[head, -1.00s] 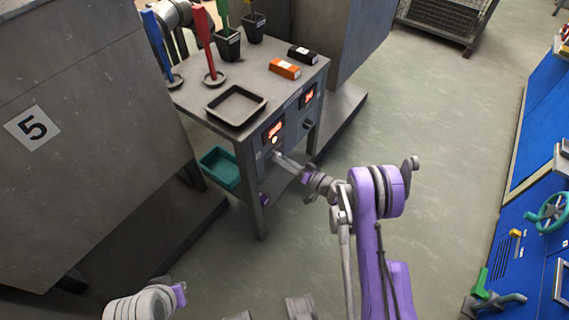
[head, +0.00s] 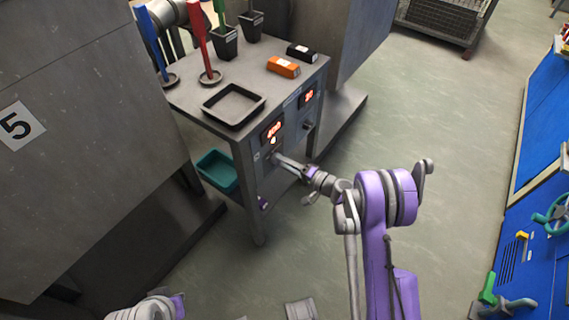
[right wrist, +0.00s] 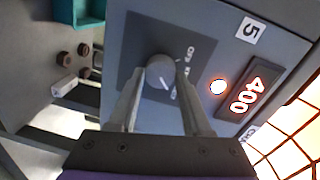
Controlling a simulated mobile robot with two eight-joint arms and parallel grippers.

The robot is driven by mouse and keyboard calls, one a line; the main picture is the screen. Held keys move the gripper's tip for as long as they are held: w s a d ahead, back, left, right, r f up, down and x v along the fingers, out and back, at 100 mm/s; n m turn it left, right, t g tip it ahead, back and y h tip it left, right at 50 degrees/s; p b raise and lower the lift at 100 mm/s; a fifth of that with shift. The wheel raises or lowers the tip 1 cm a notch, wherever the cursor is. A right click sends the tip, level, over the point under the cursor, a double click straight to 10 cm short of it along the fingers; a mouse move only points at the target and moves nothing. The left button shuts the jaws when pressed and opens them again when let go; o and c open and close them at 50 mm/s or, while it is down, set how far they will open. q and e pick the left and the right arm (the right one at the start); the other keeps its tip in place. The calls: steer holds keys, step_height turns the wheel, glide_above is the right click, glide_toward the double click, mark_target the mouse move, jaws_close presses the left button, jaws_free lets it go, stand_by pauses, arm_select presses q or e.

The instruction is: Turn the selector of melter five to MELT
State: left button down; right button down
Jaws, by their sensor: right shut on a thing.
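The selector of melter five is a round grey knob (right wrist: 160,72) with a white pointer line on a dark plate. In the right wrist view its printed labels include OFF; the other labels are partly hidden by a finger. A plate with 5 (right wrist: 250,30) and a lit display reading 400 (right wrist: 245,95) sit beside it, with a glowing lamp (right wrist: 217,87) between. My right gripper (right wrist: 160,80) is shut on the knob, one finger on each side. In the head view my right gripper (head: 279,157) reaches the front panel (head: 267,165) under the left display.
On the bench top (head: 195,95) stand a dark tray (head: 233,104), an orange block (head: 284,67), a black block (head: 301,52) and upright coloured tools. A teal bin (head: 217,171) is below. A large grey housing (head: 80,130) stands left.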

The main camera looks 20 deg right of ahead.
stand_by(0.4)
steer(key=shift+c, duration=1.7)
jaws_free()
steer(key=v, duration=1)
steer(key=shift+s+d+p, duration=0.3)
steer(key=shift+p, duration=0.15)
